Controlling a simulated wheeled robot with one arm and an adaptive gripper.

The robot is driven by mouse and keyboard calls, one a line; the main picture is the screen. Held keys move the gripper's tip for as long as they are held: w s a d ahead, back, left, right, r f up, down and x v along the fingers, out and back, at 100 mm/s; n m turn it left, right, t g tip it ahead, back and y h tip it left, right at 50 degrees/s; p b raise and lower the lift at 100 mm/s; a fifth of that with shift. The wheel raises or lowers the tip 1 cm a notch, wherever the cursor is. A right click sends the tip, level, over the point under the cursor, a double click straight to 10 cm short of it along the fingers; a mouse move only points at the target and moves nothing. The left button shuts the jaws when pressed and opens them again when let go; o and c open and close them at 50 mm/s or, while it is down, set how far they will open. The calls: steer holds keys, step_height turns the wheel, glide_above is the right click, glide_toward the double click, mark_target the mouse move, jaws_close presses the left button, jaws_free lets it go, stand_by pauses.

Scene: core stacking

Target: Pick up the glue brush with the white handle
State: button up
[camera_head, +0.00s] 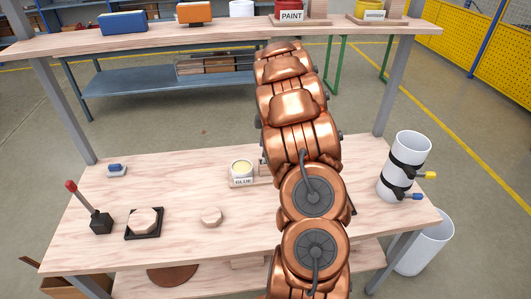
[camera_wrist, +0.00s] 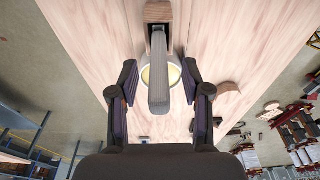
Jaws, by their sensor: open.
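In the wrist view, a long pale grey handle (camera_wrist: 158,75), apparently the glue brush, lies between the fingers of my gripper (camera_wrist: 160,70). My gripper is open, with a gap between the handle and each finger. The handle's far end is by a brown wooden block (camera_wrist: 158,12) with a dark slot. The glue pot (camera_wrist: 174,76), with yellow glue, is partly hidden behind the handle. In the head view the white glue pot (camera_head: 242,172), labelled GLUE, stands mid-table beside my copper arm. The arm hides the gripper and brush there.
The wooden table (camera_head: 190,180) also holds a red-knobbed lever (camera_head: 99,222), a black tray (camera_head: 131,236) with a wooden piece, another wooden piece (camera_head: 211,216), and a strapped white cylinder (camera_head: 408,160) at right. A shelf (camera_head: 140,38) with boxes is behind. The table's left-middle is mostly clear.

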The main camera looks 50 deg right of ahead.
steer(key=shift+w+f, duration=0.1)
steer(key=shift+f, duration=0.6)
steer(key=shift+c, duration=0.2)
jaws_close()
